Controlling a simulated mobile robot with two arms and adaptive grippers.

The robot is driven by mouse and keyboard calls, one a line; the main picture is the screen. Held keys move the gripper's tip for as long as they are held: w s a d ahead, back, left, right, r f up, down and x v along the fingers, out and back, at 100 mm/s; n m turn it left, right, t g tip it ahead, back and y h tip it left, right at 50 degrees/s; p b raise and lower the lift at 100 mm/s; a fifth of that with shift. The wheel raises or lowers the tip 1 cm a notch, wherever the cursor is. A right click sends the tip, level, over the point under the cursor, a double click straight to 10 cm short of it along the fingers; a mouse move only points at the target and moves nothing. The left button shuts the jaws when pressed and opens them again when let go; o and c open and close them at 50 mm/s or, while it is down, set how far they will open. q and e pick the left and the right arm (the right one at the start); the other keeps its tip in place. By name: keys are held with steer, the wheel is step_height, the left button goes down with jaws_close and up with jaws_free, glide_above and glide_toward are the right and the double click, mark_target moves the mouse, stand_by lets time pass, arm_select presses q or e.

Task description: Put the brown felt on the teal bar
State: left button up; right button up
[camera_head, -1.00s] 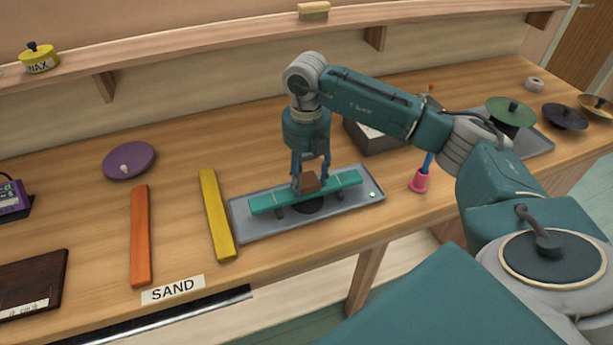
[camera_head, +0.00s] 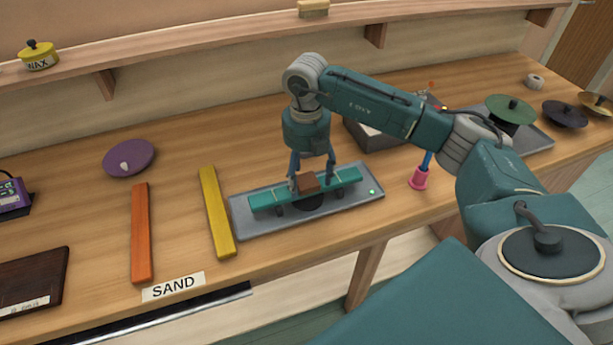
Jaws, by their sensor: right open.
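The brown felt (camera_head: 308,182) is a small brown block lying on the middle of the teal bar (camera_head: 265,201). The teal bar rests on supports above a grey tray (camera_head: 247,226), with a dark round part under its middle. My right gripper (camera_head: 312,185) points down over the bar, its fingers open on either side of the felt with visible gaps. The fingertips are close to the bar; whether they touch it is hard to tell. My left gripper is not in view.
A yellow bar (camera_head: 217,212) and an orange bar (camera_head: 141,232) lie left of the tray, by a SAND label (camera_head: 172,287). A pink cup (camera_head: 419,178) holding a blue-handled tool stands to the right. A purple disc (camera_head: 129,158) lies at the back left.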

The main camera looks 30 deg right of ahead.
mark_target(306, 181)
step_height(306, 181, up, 12)
steer(key=b, duration=0.2)
steer(key=shift+f, duration=0.15)
stand_by(0.5)
